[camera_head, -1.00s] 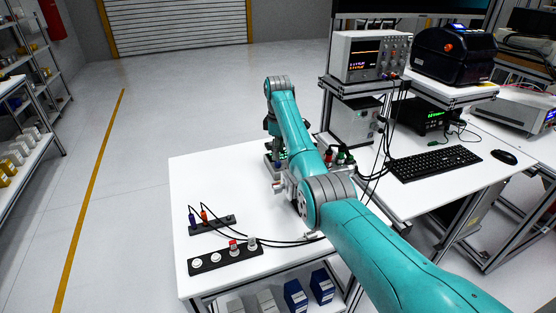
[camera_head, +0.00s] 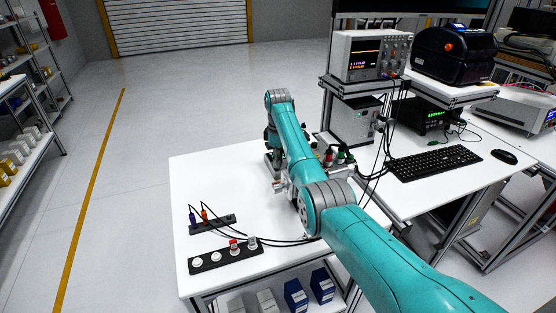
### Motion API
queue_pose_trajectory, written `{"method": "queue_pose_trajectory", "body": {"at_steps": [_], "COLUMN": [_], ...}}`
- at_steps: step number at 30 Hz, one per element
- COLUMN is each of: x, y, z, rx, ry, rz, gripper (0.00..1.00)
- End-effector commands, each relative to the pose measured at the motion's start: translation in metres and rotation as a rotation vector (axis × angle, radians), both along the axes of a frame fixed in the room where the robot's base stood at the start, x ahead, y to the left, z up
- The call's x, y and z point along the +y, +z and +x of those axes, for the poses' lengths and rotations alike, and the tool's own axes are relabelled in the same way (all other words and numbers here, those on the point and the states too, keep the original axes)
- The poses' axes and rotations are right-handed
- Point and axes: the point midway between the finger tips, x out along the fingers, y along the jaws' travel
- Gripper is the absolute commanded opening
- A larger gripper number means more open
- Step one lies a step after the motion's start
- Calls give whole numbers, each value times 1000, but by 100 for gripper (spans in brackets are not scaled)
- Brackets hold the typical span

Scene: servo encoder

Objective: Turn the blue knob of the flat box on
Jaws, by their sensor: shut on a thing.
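My teal arm (camera_head: 305,160) reaches across the white table (camera_head: 225,175), and its wrist bends down at the far side. My gripper (camera_head: 275,160) is low over the table, mostly hidden behind the forearm. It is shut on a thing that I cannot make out. Neither the flat box nor its blue knob shows clearly; my arm covers that part of the table. Small red and green parts (camera_head: 338,156) show just right of the forearm.
A black strip with several round knobs (camera_head: 225,257) lies at the table's front left. Behind it is a strip with a blue and an orange plug (camera_head: 212,224), with black cables running right. A keyboard (camera_head: 434,163) and oscilloscope (camera_head: 370,56) stand on the right bench.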

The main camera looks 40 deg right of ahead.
Motion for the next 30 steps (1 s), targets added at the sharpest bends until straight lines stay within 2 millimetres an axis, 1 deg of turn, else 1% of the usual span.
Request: {"method": "queue_pose_trajectory", "body": {"at_steps": [8,13,17,30], "x": [0,0,0,0], "y": [0,0,0,0], "z": [0,0,0,0], "rx": [0,0,0,0], "ry": [-35,-118,-216,-628], "rz": [0,0,0,0], "gripper": [0,0,0,0]}}
